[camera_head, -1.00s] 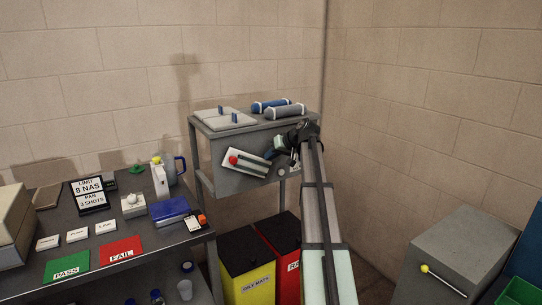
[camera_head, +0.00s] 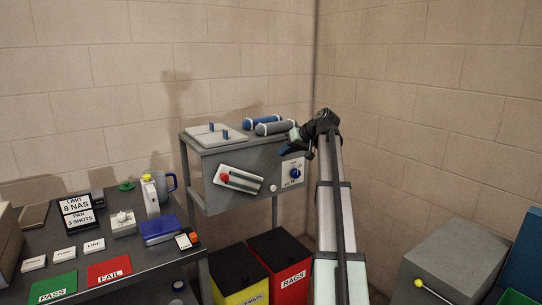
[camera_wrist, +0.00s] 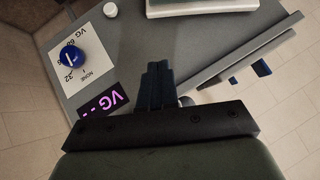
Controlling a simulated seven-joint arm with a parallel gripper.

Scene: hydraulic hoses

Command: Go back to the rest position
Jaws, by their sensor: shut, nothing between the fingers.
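My gripper (camera_head: 288,150) is at the end of my raised arm, in front of the upper right part of the grey cabinet (camera_head: 205,190). In the wrist view its dark fingers (camera_wrist: 157,82) are shut together with nothing between them. A blue knob (camera_head: 295,173) on a white plate is on the cabinet front, just below my gripper. The knob also shows in the wrist view (camera_wrist: 72,57), to the left of the fingers and apart from them.
A red-knobbed slider plate (camera_head: 240,180) is on the cabinet front. Two rolls (camera_head: 262,122) lie on top. A bench with a blue box (camera_head: 159,229) stands left, bins (camera_head: 285,265) below, and a grey box (camera_head: 455,265) at right. The space before the back wall is open.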

